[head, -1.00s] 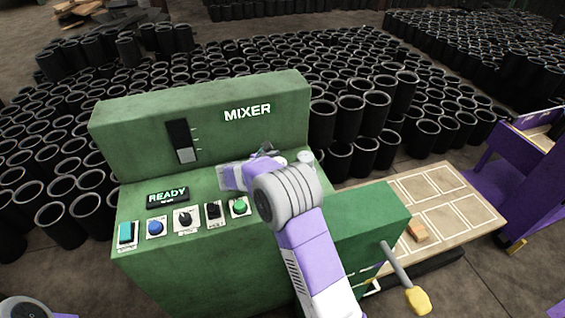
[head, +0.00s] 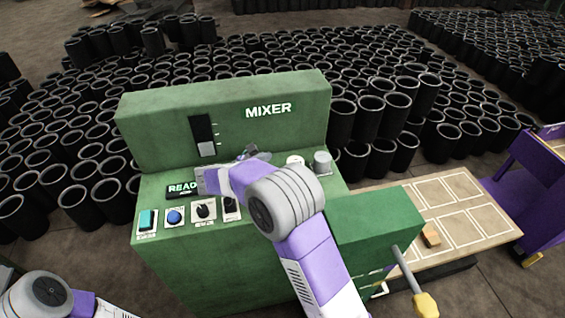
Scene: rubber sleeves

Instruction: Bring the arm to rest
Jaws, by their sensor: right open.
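My right arm comes in from the bottom and reaches over the green mixer console (head: 230,100). My right gripper (head: 250,154) is beyond the wrist, above the console top, small and partly hidden by my own arm. It is open, and I see nothing held in it. My left arm shows only as a grey joint and purple link at the bottom left. Its gripper is out of view. The console's READY display (head: 182,188) is partly covered by my right arm. A teal button (head: 147,219), a blue button (head: 174,217) and a black knob (head: 204,209) show in front of it.
A lever with a yellow handle (head: 426,304) sticks out at the console's front right. A pale board with marked rectangles (head: 480,222) holds a small tan block (head: 431,235). A purple cart (head: 535,180) stands at the right. Many black sleeves (head: 260,60) fill the floor behind.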

